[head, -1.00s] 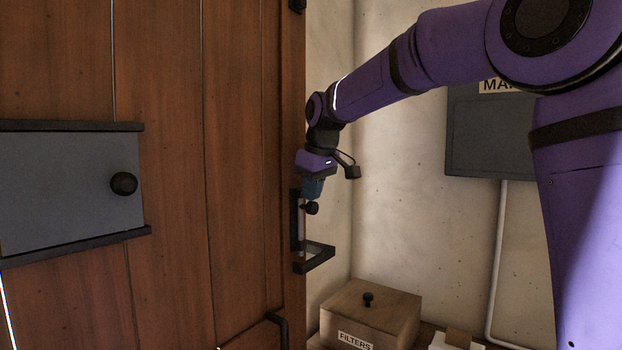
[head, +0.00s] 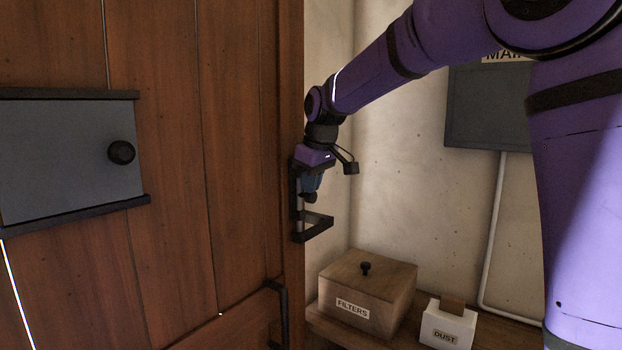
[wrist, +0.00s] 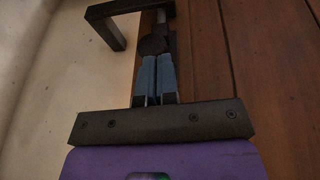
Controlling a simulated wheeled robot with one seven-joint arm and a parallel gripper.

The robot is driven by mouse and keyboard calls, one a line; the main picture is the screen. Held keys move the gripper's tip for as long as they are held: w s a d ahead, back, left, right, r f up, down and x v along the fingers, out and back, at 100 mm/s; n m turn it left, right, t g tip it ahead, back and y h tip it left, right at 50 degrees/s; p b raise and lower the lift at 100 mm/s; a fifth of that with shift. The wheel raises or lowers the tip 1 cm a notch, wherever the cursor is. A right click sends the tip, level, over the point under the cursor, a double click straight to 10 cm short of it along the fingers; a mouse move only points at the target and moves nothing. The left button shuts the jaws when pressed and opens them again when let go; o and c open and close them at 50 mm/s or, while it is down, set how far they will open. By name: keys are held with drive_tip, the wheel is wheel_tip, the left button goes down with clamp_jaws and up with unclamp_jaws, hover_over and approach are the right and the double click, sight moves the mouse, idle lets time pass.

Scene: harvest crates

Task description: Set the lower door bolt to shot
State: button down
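The lower door bolt has a dark round knob (head: 311,197) on a pale upright rod by the door's right edge, in a dark bracket (head: 314,231) whose lower arm juts out below. My gripper (head: 310,190) points down from above with its blue fingers close together. In the wrist view the fingertips (wrist: 155,62) meet the knob (wrist: 152,45), with the rod and bracket (wrist: 112,22) beyond. The knob sits below the fingertips and looks touched by them, not enclosed. A short gap shows between knob and lower arm. The rod's far end is hard to see.
The wooden door (head: 165,250) fills the left, with a grey panel (head: 65,160) and a dark pull handle (head: 283,310). A filters box (head: 385,285) and a dust box (head: 448,325) stand on a shelf at right. A grey cabinet (head: 485,110) hangs on the wall.

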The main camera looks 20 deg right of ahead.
drive_tip(key=shift+f, duration=0.2)
drive_tip(key=shift+a+r, duration=0.1)
drive_tip(key=shift+r, duration=0.15)
drive_tip(key=w+a+v, duration=0.1)
drive_tip(key=v, duration=1.2)
drive_tip(key=s+d+f+m+t, duration=0.1)
drive_tip(key=s+d+f+m, duration=0.1)
drive_tip(key=s, duration=0.7)
drive_tip(key=s+d+f+m, duration=0.2)
drive_tip(key=s+d, duration=0.1)
drive_tip(key=s, duration=0.7)
drive_tip(key=s+d+f+m+h, duration=0.1)
drive_tip(key=s+d+f+m, duration=0.2)
drive_tip(key=s+f, duration=0.9)
drive_tip(key=shift+s+t, duration=0.4)
drive_tip(key=shift+s, duration=0.6)
